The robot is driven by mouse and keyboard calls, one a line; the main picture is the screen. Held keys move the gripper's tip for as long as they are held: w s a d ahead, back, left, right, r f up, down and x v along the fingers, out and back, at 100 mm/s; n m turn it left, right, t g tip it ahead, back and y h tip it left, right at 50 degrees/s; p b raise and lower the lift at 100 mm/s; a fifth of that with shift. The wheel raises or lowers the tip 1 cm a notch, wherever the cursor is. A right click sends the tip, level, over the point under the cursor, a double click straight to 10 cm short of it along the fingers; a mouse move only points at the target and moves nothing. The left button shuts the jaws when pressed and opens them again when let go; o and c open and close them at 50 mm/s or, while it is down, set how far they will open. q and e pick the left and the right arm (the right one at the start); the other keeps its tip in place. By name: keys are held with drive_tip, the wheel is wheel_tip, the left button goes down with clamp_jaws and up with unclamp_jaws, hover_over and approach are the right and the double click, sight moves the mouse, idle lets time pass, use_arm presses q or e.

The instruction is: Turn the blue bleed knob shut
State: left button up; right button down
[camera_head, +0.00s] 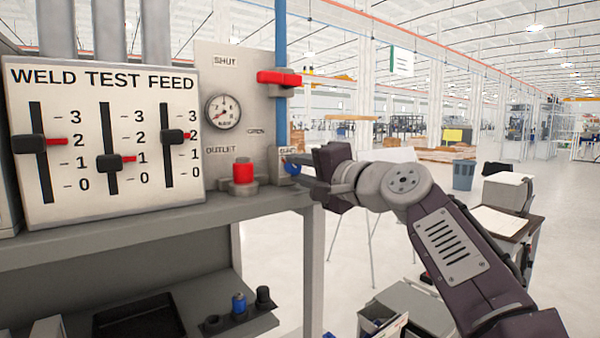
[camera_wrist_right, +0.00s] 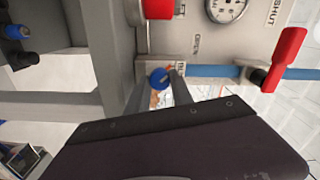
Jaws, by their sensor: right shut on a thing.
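The blue bleed knob (camera_head: 291,165) is small and round. It sits low on the right of the grey panel (camera_head: 236,62), below the blue pipe (camera_head: 281,40) and beside a small label. In the right wrist view the knob (camera_wrist_right: 159,79) shows between my two fingers, with a light mark on its face. My right gripper (camera_head: 305,170) reaches in from the right and is shut on the knob; its fingers also show in the right wrist view (camera_wrist_right: 160,92). The head view partly hides the knob's right side. My left gripper is not in view.
A red valve handle (camera_head: 279,78) sits above on the pipe. A gauge (camera_head: 223,111) and red outlet cap (camera_head: 243,172) are left of the knob. A slider board (camera_head: 75,205) stands further left on the grey shelf (camera_head: 160,232).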

idle(0.3)
drive_tip(key=c, duration=1.1)
unclamp_jaws()
